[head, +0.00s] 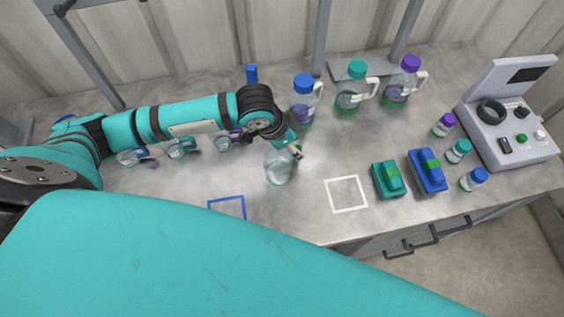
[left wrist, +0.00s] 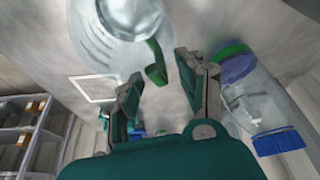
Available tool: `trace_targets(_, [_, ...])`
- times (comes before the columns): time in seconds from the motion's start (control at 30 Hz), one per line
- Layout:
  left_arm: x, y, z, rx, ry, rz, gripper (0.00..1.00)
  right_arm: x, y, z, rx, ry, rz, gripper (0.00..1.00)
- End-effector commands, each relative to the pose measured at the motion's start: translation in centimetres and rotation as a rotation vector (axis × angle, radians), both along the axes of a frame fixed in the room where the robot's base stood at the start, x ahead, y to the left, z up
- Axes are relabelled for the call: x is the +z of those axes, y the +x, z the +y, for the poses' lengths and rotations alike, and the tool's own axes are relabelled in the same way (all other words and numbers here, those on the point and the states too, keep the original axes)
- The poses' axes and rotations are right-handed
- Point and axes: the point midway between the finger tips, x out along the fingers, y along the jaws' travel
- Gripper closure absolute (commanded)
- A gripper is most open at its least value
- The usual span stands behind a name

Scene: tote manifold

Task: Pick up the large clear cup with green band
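The large clear cup (head: 279,167) stands on the grey table near its middle. In the left wrist view the clear cup (left wrist: 105,35) fills the top, with a green handle-like part (left wrist: 155,68) facing me. My left gripper (head: 297,151) is at the upper right side of the cup in the head view. In the left wrist view its fingers (left wrist: 158,72) are spread apart, with the green part at or just beyond the gap between the tips. I cannot tell whether they touch it. My right gripper is not in view.
A jug with a blue lid (head: 303,84) stands close behind the gripper, with teal-lidded (head: 357,69) and purple-lidded (head: 410,64) jugs to its right. Smaller clear cups (head: 177,149) stand under my forearm. A white square outline (head: 346,178) right of the cup is empty.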

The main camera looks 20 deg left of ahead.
Motion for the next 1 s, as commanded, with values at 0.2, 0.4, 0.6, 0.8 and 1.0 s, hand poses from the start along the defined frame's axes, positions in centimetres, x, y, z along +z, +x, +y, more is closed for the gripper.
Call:
trace_targets(0.2, [-2.8,0.8,-0.8,-0.001,0.000,0.003,0.61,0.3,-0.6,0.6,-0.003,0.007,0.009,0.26])
trace_targets(0.4, [-5.0,1.6,-1.4,0.000,-0.001,0.001,0.61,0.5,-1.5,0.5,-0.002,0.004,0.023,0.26])
trace_targets(0.6, [-5.3,1.7,-1.4,0.000,0.000,0.000,0.61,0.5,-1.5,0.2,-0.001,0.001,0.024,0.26])
trace_targets(0.8, [-5.3,1.6,-1.4,0.000,-0.001,0.001,0.78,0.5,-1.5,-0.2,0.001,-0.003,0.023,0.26])
trace_targets(1.0, [-5.3,1.6,-1.4,0.000,-0.001,0.001,1.00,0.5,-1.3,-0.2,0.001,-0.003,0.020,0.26])
